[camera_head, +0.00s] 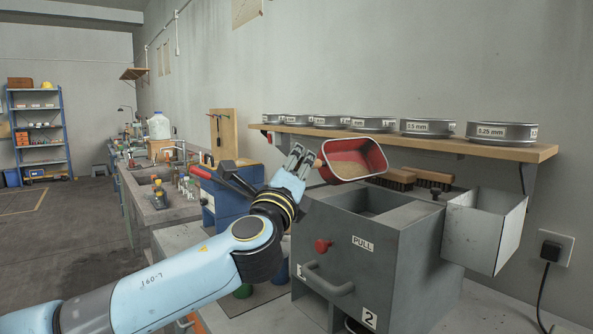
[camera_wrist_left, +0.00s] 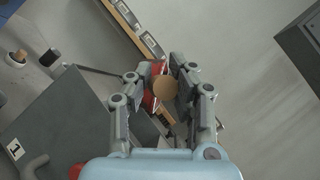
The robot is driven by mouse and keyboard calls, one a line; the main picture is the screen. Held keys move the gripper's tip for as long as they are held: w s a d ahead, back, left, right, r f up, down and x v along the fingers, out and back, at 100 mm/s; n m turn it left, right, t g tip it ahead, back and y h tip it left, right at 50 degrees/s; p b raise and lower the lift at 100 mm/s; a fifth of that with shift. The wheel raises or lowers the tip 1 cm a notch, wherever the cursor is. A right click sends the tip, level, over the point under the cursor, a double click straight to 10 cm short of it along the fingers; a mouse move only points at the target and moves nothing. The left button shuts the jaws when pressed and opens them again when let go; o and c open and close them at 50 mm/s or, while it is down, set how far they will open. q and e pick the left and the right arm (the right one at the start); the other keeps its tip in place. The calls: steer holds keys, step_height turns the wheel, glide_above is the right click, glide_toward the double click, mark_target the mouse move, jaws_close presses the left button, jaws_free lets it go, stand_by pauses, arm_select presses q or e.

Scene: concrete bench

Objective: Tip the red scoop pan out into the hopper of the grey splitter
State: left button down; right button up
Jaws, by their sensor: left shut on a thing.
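The red scoop pan (camera_head: 357,170) is in the air above the back left of the grey splitter (camera_head: 372,262), tilted with its open side partly facing the head camera. In the left wrist view the round tan handle end (camera_wrist_left: 165,89) sits between the fingers (camera_wrist_left: 163,100), with red of the pan behind. The hopper (camera_head: 372,201) is the open recess in the splitter's top, below and apart from the pan. My right gripper is not in view.
A wall shelf (camera_head: 440,143) with several sieves (camera_head: 428,127) runs behind the splitter. Brushes (camera_head: 395,179) lie below it. A pale open metal box (camera_head: 487,232) is at the splitter's right side. A red knob (camera_head: 322,246) and handle (camera_head: 326,281) stick out in front.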

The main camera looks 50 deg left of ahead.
arm_select(q)
steer(key=shift+d+f+m+t+h+b, duration=0.2)
steer(key=shift+m+t+b, duration=0.25)
steer(key=shift+m+b, duration=0.35)
steer(key=shift+d+f+m+t+h+b, duration=0.1)
steer(key=shift+d+m+t+h+b, duration=0.1)
steer(key=shift+m+t+b, duration=0.6)
steer(key=shift+d+f+m+t+h+b, duration=0.25)
steer(key=shift+m+b, duration=0.3)
steer(key=shift+b, duration=0.35)
steer(key=shift+d+f+m+t+h+b, duration=0.1)
steer(key=shift+f+m+t+h+b, duration=0.2)
steer(key=shift+m+b, duration=0.4)
steer(key=shift+s+d+f+m+t+h+b, duration=0.1)
steer(key=shift+d+f+m+t+h+b, duration=0.3)
steer(key=shift+m+h+b, duration=1.75)
steer(key=shift+s+d+f+m+t+h+b, duration=0.15)
steer(key=shift+d+m+t+h+b, duration=0.55)
steer(key=shift+m+h, duration=2.7)
steer(key=shift+w+d+f+m+t+h+b, duration=0.1)
steer(key=shift+d+f+m+t+h+b, duration=0.3)
steer(key=shift+m+h+b, duration=2.25)
steer(key=shift+d+r+m+y+p, duration=0.15)
steer(key=shift+m+y+p, duration=0.65)
steer(key=shift+p, duration=0.35)
